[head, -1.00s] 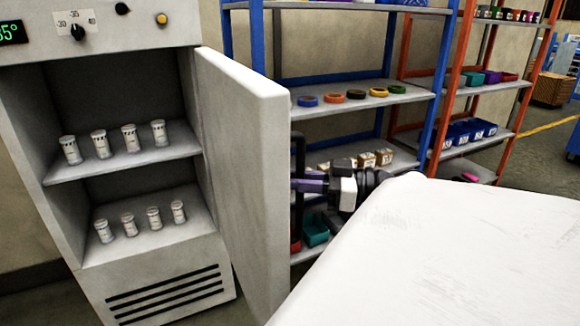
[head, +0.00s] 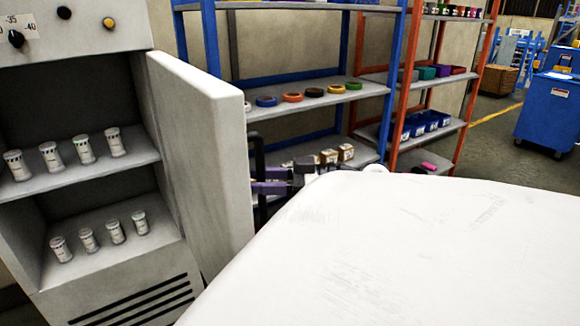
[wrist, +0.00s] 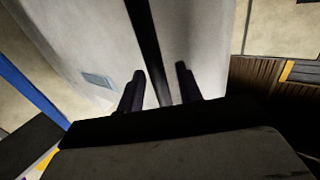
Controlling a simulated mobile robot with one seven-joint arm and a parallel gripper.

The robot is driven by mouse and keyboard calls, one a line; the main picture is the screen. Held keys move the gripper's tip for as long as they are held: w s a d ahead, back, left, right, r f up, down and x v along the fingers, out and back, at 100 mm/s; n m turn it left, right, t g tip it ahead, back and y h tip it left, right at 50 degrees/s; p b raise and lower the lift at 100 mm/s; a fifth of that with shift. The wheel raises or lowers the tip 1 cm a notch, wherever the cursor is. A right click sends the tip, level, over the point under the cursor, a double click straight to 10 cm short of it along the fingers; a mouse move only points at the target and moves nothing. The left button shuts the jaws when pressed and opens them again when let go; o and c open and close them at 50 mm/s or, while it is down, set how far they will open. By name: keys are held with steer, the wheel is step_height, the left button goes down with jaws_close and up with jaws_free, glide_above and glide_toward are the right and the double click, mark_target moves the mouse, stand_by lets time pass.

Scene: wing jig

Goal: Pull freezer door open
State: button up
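The white freezer stands at the left of the head view, and its door (head: 200,165) is swung well open, showing the inside shelves. A black vertical bar handle (head: 257,160) is on the door's outer face. My gripper (head: 262,181) is at this handle, its purple fingers level. In the wrist view the handle (wrist: 150,45) runs between the two dark fingers of my gripper (wrist: 160,80), with visible gaps beside it. The fingers are apart. The white door face (wrist: 205,35) fills much of that view. Part of my arm is hidden behind a white surface.
White-lidded jars (head: 115,142) stand on the freezer's two shelves. A blue rack (head: 330,98) with tape rolls and boxes stands behind the door. An orange rack (head: 440,125) and a blue cabinet (head: 550,110) are farther right.

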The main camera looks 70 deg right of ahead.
steer(key=b+v, duration=0.3)
steer(key=v, duration=1)
steer(key=shift+s+b, duration=0.25)
steer(key=shift+b, duration=0.05)
steer(key=shift+d, duration=0.1)
